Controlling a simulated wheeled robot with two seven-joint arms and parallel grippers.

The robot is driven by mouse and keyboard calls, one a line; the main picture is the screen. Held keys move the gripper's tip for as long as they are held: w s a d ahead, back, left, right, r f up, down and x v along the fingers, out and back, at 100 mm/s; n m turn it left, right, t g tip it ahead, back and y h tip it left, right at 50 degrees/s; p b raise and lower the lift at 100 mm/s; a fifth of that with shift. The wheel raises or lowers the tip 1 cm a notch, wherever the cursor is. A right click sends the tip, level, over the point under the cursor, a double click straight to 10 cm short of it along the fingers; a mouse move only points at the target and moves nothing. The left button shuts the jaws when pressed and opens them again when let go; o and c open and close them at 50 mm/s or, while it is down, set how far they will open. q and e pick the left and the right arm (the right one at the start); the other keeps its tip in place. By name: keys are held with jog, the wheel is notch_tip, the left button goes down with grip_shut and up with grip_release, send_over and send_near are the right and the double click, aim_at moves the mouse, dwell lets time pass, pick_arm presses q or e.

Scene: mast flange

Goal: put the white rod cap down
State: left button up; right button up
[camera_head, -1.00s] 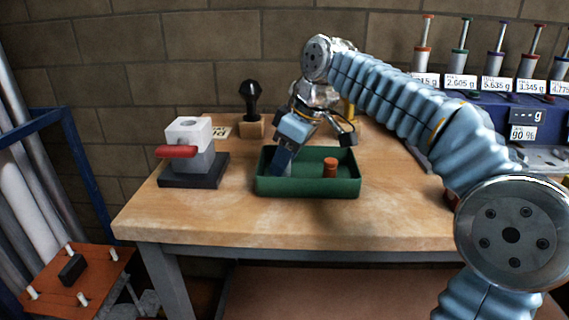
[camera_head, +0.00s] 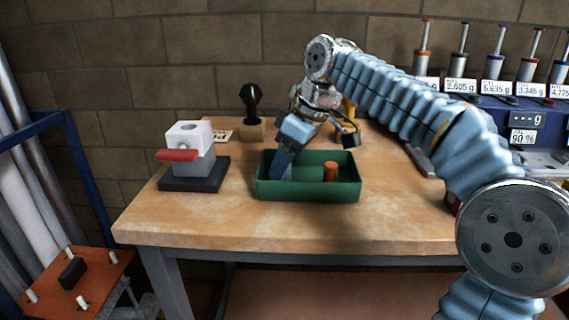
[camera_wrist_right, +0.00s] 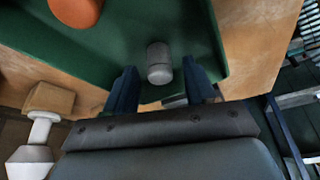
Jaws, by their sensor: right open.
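In the head view my right gripper (camera_head: 283,166) reaches down into the left part of the tray, and I cannot make out the cap there. An orange cap (camera_head: 331,171) stands in the right part of the tray; it also shows in the right wrist view (camera_wrist_right: 76,10). My left gripper is not in view.
A grey and white block device with a red handle (camera_head: 177,155) stands left of the tray. A black-knobbed tool (camera_head: 251,98) stands in a wooden block (camera_head: 251,128) behind. The tabletop (camera_head: 225,225) before the tray is clear.

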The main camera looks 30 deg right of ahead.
jog(key=p+v, duration=0.2)
jog(key=v, duration=0.9)
